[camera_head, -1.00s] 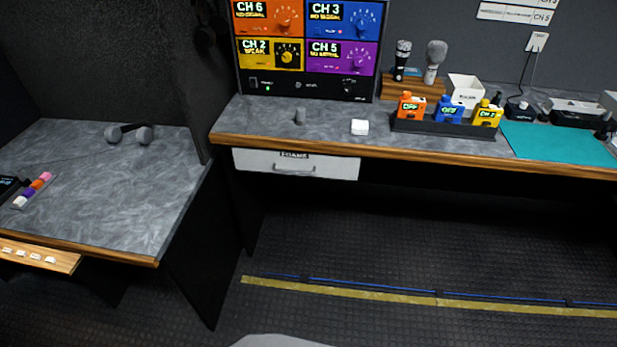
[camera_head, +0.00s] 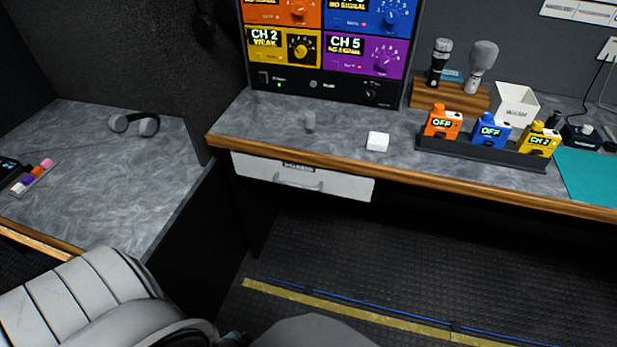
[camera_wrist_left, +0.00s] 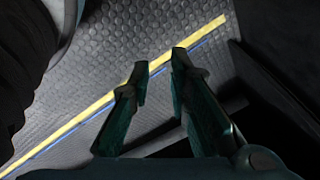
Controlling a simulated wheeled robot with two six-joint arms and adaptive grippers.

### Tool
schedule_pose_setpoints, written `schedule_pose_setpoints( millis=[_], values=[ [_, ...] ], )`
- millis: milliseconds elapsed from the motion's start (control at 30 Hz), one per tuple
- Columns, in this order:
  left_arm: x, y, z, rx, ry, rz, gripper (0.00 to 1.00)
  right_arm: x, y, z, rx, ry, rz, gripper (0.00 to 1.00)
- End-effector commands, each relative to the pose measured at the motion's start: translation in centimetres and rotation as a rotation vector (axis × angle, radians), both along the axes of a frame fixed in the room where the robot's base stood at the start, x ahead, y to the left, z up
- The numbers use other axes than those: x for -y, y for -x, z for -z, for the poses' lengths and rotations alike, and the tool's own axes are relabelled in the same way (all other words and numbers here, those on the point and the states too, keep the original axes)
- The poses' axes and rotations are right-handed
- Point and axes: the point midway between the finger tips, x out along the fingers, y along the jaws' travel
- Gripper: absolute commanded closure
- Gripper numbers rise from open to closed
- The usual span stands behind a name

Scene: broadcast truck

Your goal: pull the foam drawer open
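The foam drawer (camera_head: 347,187) is a white-fronted drawer under the wooden edge of the grey desk. It looks shut, with a dark label along its top and a grey bar handle (camera_head: 298,185) across the middle of its front. My left gripper (camera_wrist_left: 160,65) shows in the left wrist view with two dark teal fingers apart and nothing between them. It is over the floor, away from the drawer. My right gripper is in neither view.
A side desk (camera_head: 90,190) with headphones (camera_head: 134,123) is at left.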

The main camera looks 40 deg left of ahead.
Motion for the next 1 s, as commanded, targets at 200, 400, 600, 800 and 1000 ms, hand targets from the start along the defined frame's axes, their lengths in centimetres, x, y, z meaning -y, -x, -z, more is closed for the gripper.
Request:
schedule_pose_setpoints(
  millis=[200,400,600,800,1000],
  values=[
    [-6.7,-22.1,-12.7,0.422,-0.570,0.539,0.82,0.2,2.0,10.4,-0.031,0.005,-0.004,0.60],
    [-5.5,-27.1,-26.6,0.619,-0.953,0.703,0.82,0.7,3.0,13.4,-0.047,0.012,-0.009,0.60],
    [-6.3,-29.9,-27.8,0.636,-0.985,0.708,0.82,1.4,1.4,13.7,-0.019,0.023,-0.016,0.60],
    [-8.2,-35.4,-26.3,0.638,-0.980,0.705,0.82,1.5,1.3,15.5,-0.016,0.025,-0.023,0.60],
    [-9.4,-39.0,-25.5,0.635,-0.979,0.707,0.82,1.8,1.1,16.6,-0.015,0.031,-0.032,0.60]
  ],
)
